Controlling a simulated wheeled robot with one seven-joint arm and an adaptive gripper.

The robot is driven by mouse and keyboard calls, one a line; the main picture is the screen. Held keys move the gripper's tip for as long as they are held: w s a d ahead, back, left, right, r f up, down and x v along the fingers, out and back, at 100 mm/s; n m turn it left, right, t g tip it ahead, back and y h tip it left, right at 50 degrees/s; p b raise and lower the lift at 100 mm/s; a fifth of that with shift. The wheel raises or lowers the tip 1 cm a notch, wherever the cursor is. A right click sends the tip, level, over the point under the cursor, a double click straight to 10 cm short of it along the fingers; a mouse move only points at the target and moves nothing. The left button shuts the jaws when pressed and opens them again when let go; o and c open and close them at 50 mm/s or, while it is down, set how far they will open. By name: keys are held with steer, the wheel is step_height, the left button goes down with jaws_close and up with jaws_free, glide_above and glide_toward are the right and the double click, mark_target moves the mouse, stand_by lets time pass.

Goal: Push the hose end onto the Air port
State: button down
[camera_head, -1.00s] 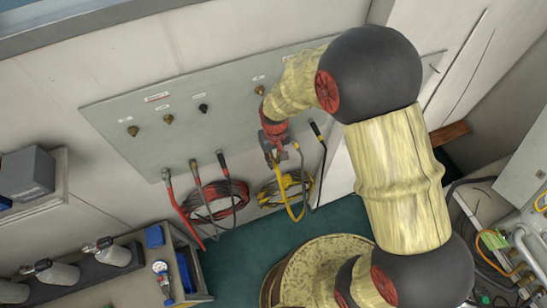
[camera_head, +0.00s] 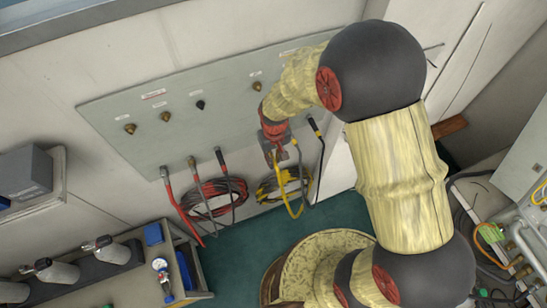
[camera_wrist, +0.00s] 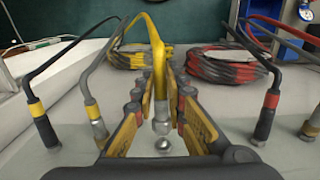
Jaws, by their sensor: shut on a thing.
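My gripper (camera_head: 277,152) is at the lower right part of the panel, below the right-hand ports. In the wrist view its two fingers (camera_wrist: 160,105) are shut on the yellow hose (camera_wrist: 150,32), near its metal end (camera_wrist: 161,112). A small round silver piece (camera_wrist: 164,145) shows just past the hose end; I cannot tell whether it belongs to the hose or the panel. In the head view the yellow hose (camera_head: 286,200) hangs down from my gripper. Brass ports (camera_head: 257,86) and a black one (camera_head: 200,105) sit on the panel; labels are unreadable, and my arm hides part of the panel.
Red and grey hoses (camera_head: 168,181) hang left of my gripper, with a red coil (camera_head: 215,197) behind. A black hose with a yellow band (camera_head: 314,126) hangs close on the right.

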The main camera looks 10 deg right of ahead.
steer(key=s, duration=0.2)
steer(key=s+d, duration=0.1)
steer(key=s, duration=0.1)
steer(key=shift+s+d, duration=0.15)
steer(key=shift+s, duration=0.25)
stand_by(0.4)
